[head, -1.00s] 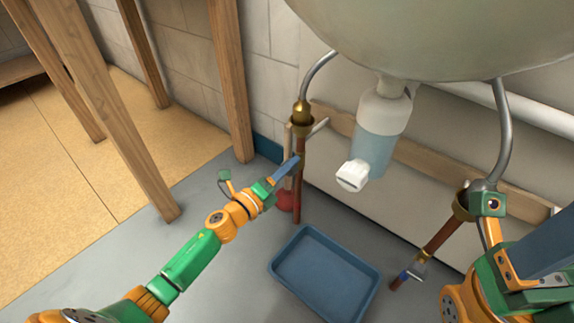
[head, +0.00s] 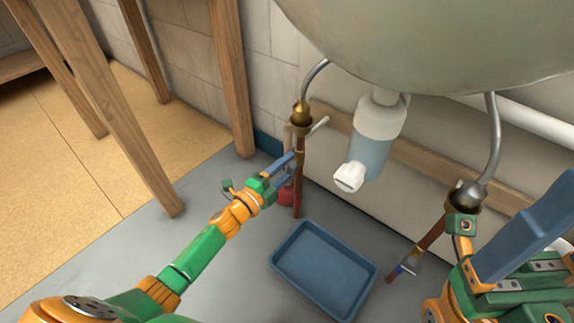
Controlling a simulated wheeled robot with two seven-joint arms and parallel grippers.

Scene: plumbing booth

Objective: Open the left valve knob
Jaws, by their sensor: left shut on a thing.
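The left pipe (head: 299,181) runs down from a brass fitting (head: 301,117) below the sink's left hose. My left gripper (head: 291,167) is at this pipe, its two blue fingers shut on the left valve knob. My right gripper (head: 545,228) is at the right edge, large and close, partly cut off by the frame. I cannot tell whether it is open or shut.
The sink (head: 430,40) hangs above, with a bottle-like trap (head: 372,140) below it. A blue tray (head: 325,270) lies on the floor. The right pipe (head: 431,232) carries another valve (head: 408,265). Wooden legs (head: 130,120) stand at the left.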

